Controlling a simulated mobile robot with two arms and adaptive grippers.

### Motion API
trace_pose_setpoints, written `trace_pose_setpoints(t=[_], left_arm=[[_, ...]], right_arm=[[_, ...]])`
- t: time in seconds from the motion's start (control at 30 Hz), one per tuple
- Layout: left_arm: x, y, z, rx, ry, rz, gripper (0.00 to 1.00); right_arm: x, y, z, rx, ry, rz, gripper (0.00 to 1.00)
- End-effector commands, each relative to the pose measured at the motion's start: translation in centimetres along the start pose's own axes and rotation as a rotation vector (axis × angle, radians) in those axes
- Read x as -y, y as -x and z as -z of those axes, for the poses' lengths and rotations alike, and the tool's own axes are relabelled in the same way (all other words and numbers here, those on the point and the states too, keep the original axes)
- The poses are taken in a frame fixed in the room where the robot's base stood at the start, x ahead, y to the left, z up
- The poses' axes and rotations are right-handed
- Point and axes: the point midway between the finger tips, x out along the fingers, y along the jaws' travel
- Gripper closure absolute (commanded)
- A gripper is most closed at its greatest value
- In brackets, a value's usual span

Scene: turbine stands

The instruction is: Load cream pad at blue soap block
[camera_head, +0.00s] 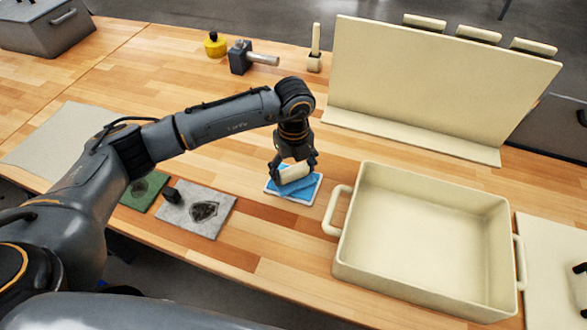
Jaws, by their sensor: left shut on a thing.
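My left gripper (293,172) points down and is shut on the cream pad (295,174). The pad is right over the blue soap block (305,188), which lies on a white tray (272,187). The pad hides part of the block, and I cannot tell whether they touch. Only a dark piece at the right edge could belong to my right arm, and no right gripper shows clearly.
A large cream basin (425,235) with side handles stands just right of the block. Left lie a grey tile (190,220) with a dark stain and a green mat (140,190). A cream upright panel (430,85) stands behind. A yellow pot (215,45) stands at the back.

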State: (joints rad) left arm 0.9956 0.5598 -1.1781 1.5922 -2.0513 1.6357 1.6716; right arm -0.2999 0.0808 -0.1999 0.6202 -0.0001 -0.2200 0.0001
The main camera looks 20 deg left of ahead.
Motion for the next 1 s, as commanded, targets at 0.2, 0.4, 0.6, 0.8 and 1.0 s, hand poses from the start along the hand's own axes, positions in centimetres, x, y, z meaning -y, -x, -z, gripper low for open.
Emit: trace_pose_setpoints(t=[0.2,0.4,0.6,0.8,1.0], left_arm=[[-0.1,0.0,0.1,-0.003,0.0,-0.003,0.5],[-0.1,1.5,0.1,-0.001,0.0,-0.002,0.5],[0.0,3.2,0.0,0.0,0.0,0.0,0.5],[0.0,4.8,0.0,0.0,0.0,0.0,0.5],[0.0,6.4,0.0,-0.001,-0.001,-0.001,0.5]], right_arm=[[0.0,0.1,0.0,0.0,0.0,0.0,0.6],[0.0,1.1,0.1,0.0,0.0,0.0,0.6],[0.0,2.1,0.2,0.0,0.0,0.0,0.6],[0.0,3.0,0.3,0.0,0.0,0.001,0.6],[0.0,4.0,0.4,0.0,0.0,0.001,0.6]])
